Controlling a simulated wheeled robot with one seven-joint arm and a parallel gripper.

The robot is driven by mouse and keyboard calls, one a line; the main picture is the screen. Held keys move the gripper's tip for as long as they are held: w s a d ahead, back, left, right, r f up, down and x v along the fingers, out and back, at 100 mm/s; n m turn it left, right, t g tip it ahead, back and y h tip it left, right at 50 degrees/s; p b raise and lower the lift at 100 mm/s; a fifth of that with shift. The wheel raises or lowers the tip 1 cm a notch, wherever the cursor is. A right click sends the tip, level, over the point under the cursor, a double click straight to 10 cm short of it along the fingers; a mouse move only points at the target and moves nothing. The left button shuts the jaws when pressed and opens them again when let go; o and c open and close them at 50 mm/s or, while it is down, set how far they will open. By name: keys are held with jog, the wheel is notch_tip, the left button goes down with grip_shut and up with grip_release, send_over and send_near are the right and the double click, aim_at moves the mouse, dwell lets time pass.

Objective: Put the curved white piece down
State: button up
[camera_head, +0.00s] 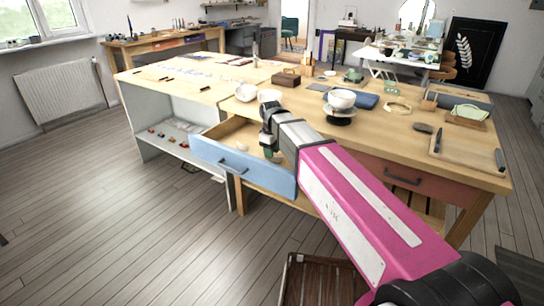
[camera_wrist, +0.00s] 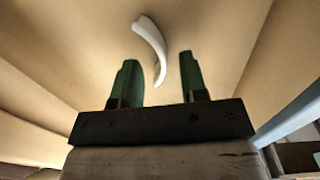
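The curved white piece (camera_wrist: 150,40) lies on the light wooden floor of the open drawer in the wrist view. My gripper (camera_wrist: 158,60) has its two green fingers spread apart. The piece shows in the gap between the fingers and beyond their tips, with no visible contact on either side. In the head view my gripper (camera_head: 272,154) points down into the blue-fronted drawer (camera_head: 242,168). A small white thing (camera_head: 241,146) shows in the drawer to the left of my gripper; I cannot tell if it is the same piece.
The drawer walls surround my gripper closely. A slatted crate (camera_head: 318,280) stands on the floor in front.

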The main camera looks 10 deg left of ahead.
notch_tip(320, 180, up, 10)
jog(key=shift+s+f, duration=0.2)
jog(key=shift+f, duration=0.05)
jog(key=shift+a, duration=0.1)
